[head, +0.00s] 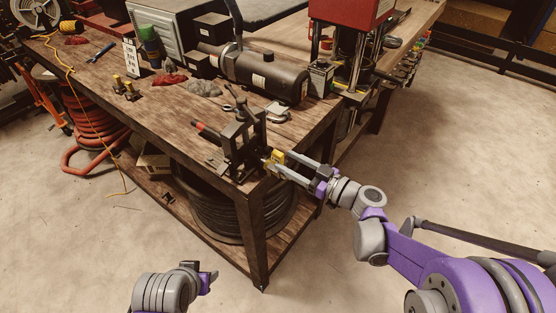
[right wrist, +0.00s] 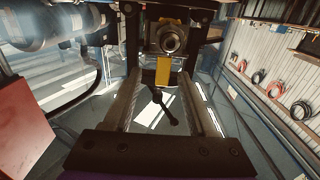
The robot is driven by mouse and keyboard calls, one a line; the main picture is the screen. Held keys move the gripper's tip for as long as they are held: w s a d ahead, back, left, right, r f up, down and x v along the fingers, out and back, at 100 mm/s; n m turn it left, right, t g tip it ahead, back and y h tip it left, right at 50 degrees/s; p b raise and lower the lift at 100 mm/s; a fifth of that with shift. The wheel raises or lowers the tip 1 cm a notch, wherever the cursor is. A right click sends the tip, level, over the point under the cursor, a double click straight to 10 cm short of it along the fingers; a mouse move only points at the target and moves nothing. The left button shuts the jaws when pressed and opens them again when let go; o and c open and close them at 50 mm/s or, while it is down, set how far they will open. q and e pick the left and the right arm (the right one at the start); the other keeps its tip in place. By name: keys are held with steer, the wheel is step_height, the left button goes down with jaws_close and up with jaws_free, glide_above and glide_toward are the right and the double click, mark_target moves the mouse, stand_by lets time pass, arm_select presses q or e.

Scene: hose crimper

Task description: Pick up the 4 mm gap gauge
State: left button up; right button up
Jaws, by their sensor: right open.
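A yellow piece (head: 277,157), which looks like the gap gauge, is at the black hand crimper (head: 240,142) on the table's near corner. Its markings are too small to read. My right gripper (head: 279,165) is open, its two long fingers pointing at the yellow piece. In the right wrist view the yellow strip (right wrist: 163,72) appears between the open fingers (right wrist: 161,88), below a round metal fitting (right wrist: 168,40). I cannot tell whether the fingers touch it. My left gripper (head: 208,278) is low at the bottom left, away from the table; its opening is not clear.
The wooden table (head: 165,110) holds a dark cylindrical tank (head: 268,78), red and grey rags (head: 203,88) and brass fittings (head: 124,88). A red press (head: 350,15) stands behind. Coiled black hose (head: 225,210) lies on the lower shelf. The floor in front is clear.

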mark_target(282, 160)
steer(key=x, duration=0.4)
steer(key=shift+s+a+f, duration=0.1)
steer(key=shift+a, duration=0.1)
jaws_close()
